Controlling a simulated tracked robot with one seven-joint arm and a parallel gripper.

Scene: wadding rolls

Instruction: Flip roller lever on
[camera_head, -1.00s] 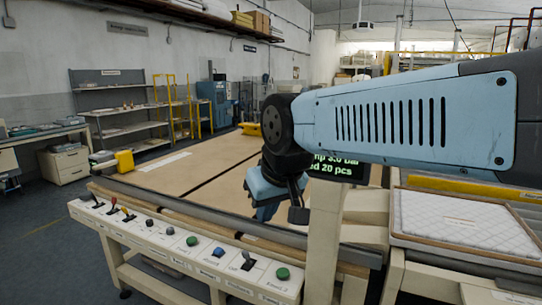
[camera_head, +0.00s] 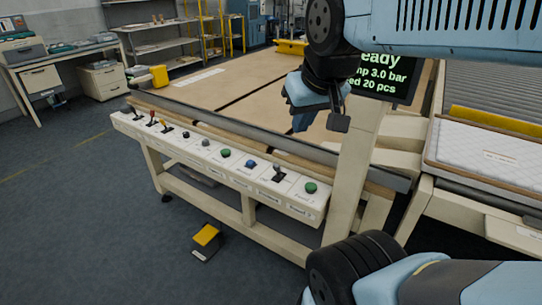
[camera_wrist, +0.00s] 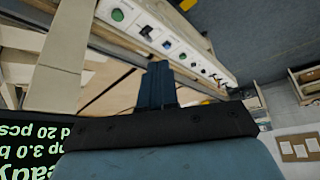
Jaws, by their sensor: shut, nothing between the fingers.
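The cream control panel (camera_head: 225,165) runs along the front of the table and carries several levers and buttons. A dark lever (camera_head: 278,172) stands near its right end, between a blue button (camera_head: 250,164) and a green button (camera_head: 311,188). More levers (camera_head: 152,118) stand at the left end, some with red or yellow parts. The labels are too small to read, so I cannot tell which is the roller lever. My gripper (camera_head: 302,122) is shut and empty, above the table behind the panel's right part. The wrist view shows its closed fingers (camera_wrist: 157,85) apart from the dark lever (camera_wrist: 146,31).
A cream post (camera_head: 352,185) with a dark display (camera_head: 385,78) stands close right of my gripper. A quilted white pad (camera_head: 485,155) lies on the right-hand bench. A yellow foot pedal (camera_head: 206,238) sits on the floor before the table. The floor at left is clear.

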